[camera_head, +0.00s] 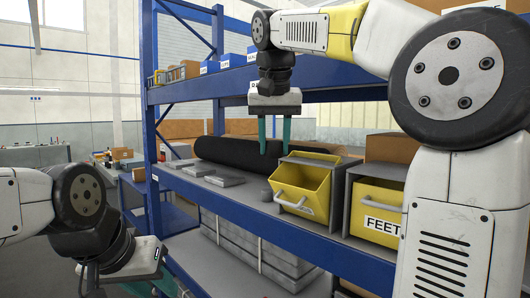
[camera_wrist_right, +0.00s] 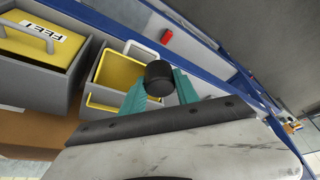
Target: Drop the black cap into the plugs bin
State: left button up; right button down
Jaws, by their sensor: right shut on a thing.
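My right gripper (camera_head: 275,150) hangs above the shelf, left of and above an open yellow bin (camera_head: 318,181) that is tipped forward in its grey housing. In the right wrist view my right gripper (camera_wrist_right: 160,85) is shut on the black cap (camera_wrist_right: 159,76), held between the teal fingertips. In the head view the cap cannot be told apart from the dark roll behind. The open yellow bin also shows in the wrist view (camera_wrist_right: 118,72), just beyond the cap; its label is too small to read. My left gripper (camera_head: 152,288) is low at the left, partly cut off.
A yellow bin marked FEET (camera_head: 375,215) sits to the right of the open bin. A black roll (camera_head: 225,151) lies behind on the shelf, with flat grey pieces (camera_head: 222,180) in front. A blue upright (camera_head: 150,130) stands at the left.

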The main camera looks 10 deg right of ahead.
jog(key=w+d+f, duration=0.1)
jog(key=w+d, duration=0.4)
jog(key=d, duration=0.2)
jog(key=shift+w+d+f, duration=0.2)
jog(key=shift+w+f, duration=0.05)
jog(key=shift+w, duration=0.15)
dwell(0.3)
jog(key=c, duration=0.8)
grip_release()
jog(key=shift+c, duration=0.2)
jog(key=s+a+r, duration=0.1)
jog(key=s, duration=1.1)
jog(key=shift+s+a, duration=0.15)
jog(key=shift+a, duration=0.15)
